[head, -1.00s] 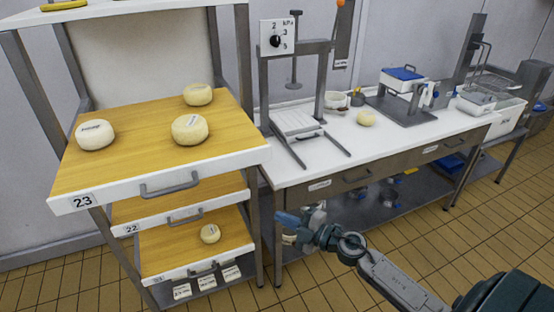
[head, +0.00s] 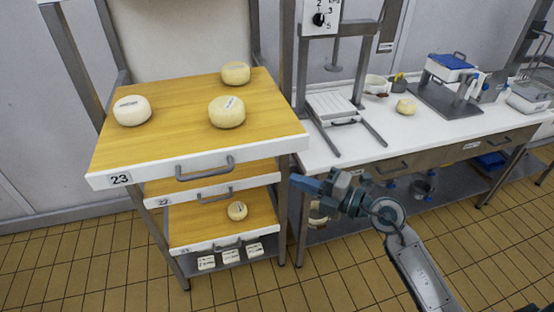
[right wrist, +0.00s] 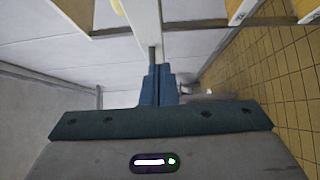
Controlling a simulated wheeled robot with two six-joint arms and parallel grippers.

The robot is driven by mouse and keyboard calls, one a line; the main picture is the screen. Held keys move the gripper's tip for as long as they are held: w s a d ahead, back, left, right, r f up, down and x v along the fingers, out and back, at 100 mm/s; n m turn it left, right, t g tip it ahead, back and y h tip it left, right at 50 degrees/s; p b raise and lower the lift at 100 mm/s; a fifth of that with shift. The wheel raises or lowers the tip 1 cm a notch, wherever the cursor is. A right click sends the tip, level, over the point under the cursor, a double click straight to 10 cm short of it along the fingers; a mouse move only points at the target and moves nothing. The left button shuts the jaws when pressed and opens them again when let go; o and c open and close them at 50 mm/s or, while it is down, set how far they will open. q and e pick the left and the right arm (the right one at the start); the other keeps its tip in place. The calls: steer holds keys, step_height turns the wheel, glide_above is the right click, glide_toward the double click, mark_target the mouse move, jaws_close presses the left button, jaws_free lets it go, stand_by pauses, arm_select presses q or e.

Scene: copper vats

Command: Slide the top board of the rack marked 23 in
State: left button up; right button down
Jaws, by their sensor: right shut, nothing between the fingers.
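The top board (head: 165,140), wooden with a white front marked 23, sticks out of the rack past the boards below. It carries three pale cheese wheels: one at left (head: 132,110), one at the back (head: 235,73) and one in the middle (head: 227,111). A grey handle (head: 205,169) is on its front. My right gripper (head: 297,181) is shut and empty, just right of the board's front right corner; contact cannot be told. In the right wrist view its closed fingers (right wrist: 156,86) point toward a white edge and a thin grey bar. My left gripper is not in view.
Board 22 (head: 215,180) and a lower board (head: 210,222) with one small cheese sit below. A white worktable (head: 340,150) with a press (head: 335,100) stands close at right. The tiled floor (head: 120,270) in front is clear.

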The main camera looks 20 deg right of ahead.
mark_target(262, 158)
steer(key=w+a+p, duration=0.1)
steer(key=w, duration=0.1)
steer(key=w+a+p, duration=0.1)
steer(key=w, duration=0.1)
steer(key=w+a, duration=0.1)
steer(key=w, duration=0.1)
steer(key=shift+w+a+r+p, duration=0.15)
steer(key=shift+w+a+p, duration=0.15)
steer(key=shift+a+p, duration=0.1)
steer(key=shift+w+d, duration=0.1)
steer(key=shift+w, duration=0.4)
